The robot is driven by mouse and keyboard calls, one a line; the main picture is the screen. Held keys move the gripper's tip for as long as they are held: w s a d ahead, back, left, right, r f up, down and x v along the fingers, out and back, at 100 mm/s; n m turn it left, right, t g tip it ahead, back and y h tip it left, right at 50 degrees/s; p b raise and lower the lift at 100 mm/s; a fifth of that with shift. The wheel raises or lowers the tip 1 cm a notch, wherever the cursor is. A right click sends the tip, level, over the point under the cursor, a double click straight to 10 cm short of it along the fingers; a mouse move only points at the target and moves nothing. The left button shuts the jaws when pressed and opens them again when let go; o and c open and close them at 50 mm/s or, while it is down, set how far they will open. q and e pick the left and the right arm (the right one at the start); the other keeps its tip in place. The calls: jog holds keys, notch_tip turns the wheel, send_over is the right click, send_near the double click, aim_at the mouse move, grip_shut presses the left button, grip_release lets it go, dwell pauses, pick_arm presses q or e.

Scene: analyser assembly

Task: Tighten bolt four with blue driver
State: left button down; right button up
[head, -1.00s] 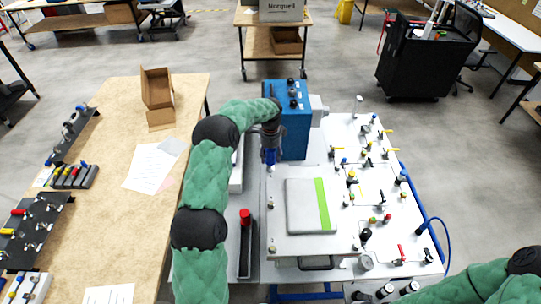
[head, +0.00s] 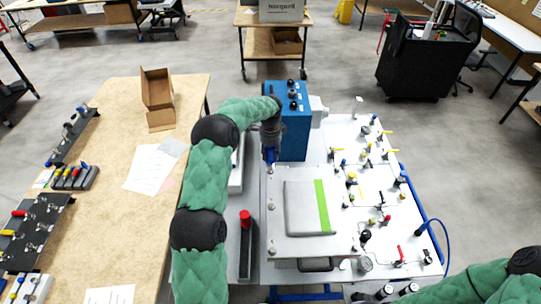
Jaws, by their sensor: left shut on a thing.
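My left gripper (head: 270,140) points down beside the blue box, at the back left corner of the white plate (head: 285,246). It is shut on the blue driver (head: 270,155), which stands about upright with its lower end close over a bolt (head: 270,169) at that corner. I cannot tell whether the tip touches the bolt. Other bolts show on the plate's left side, one at the middle (head: 271,206) and one at the front (head: 271,250). My right arm enters at the lower right, and its gripper is out of view.
The blue box (head: 295,130) with black knobs stands right of the gripper. A grey pad with a green stripe (head: 322,205) lies on the plate. A red-capped tool (head: 245,218) sits in a dark holder to the left. Valves and fittings crowd the panel (head: 385,215) on the right.

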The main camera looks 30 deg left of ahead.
pick_arm(q)
jog(key=shift+s+d+r, duration=0.15)
jog(key=shift+s+r, duration=0.1)
jog(key=shift+r, duration=0.4)
jog(key=shift+w+r+p, duration=0.25)
jog(key=shift+r+p, duration=0.05)
jog(key=shift+p, duration=0.1)
jog(key=shift+s+r+p, duration=0.15)
jog(key=shift+r+p, duration=0.15)
jog(key=shift+r, duration=0.3)
jog(key=shift+r+p, duration=0.35)
jog(key=shift+r, duration=0.3)
